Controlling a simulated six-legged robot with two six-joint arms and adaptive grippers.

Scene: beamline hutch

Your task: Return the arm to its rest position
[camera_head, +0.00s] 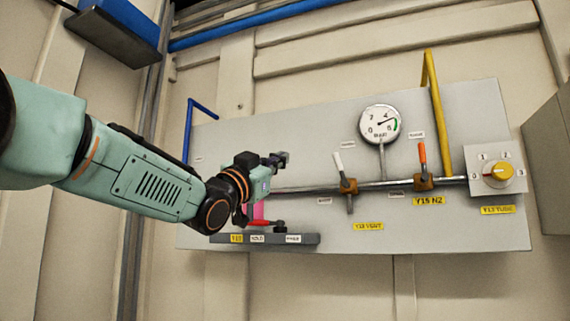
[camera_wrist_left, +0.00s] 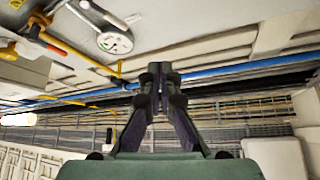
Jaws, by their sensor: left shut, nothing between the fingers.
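My left arm (camera_head: 140,178) comes in from the left in the head view and reaches in front of the grey valve panel (camera_head: 300,120). My left gripper (camera_head: 282,160) is in front of the panel's left half, with its dark fingers pointing right. In the left wrist view the left gripper (camera_wrist_left: 160,75) shows with its fingers together and nothing between them. Part of the panel's left side is hidden behind the arm. My right gripper does not show in either view.
The panel carries a pressure gauge (camera_head: 380,124), a white-handled valve (camera_head: 345,172), an orange-handled valve (camera_head: 424,165) and a yellow knob (camera_head: 497,174). A grey labelled strip (camera_head: 300,239) with a red-handled part sits below the gripper. A grey box (camera_head: 550,150) stands at the right.

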